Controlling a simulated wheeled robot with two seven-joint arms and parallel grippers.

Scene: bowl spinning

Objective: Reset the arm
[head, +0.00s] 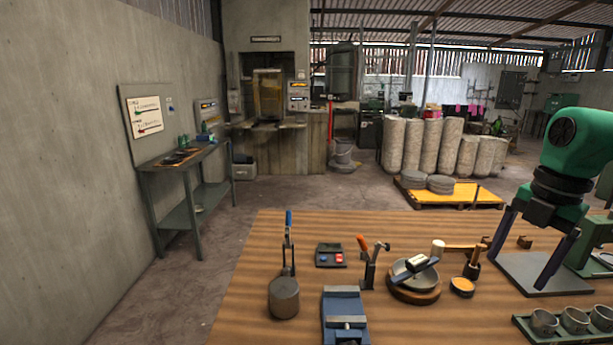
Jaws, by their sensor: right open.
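My right gripper (516,275) comes in from the right on a green arm, with its dark fingers pointing down. The fingers are spread wide, with nothing between them, above or at a flat grey plate (515,262); I cannot tell whether they touch it. A shallow grey bowl (402,271) sits on a round wooden base (414,295) on the wooden table (245,290), left of my right gripper and apart from it. A small dark tool with a pale block lies across the bowl. My left gripper is not in view.
A blue vise (344,312), a grey cylinder (284,298), a button box (330,255) and an orange-handled clamp (369,268) stand left of the bowl. A mallet (438,247) and small round tin (462,287) are between bowl and gripper. A tray of cups (530,330) is front right.

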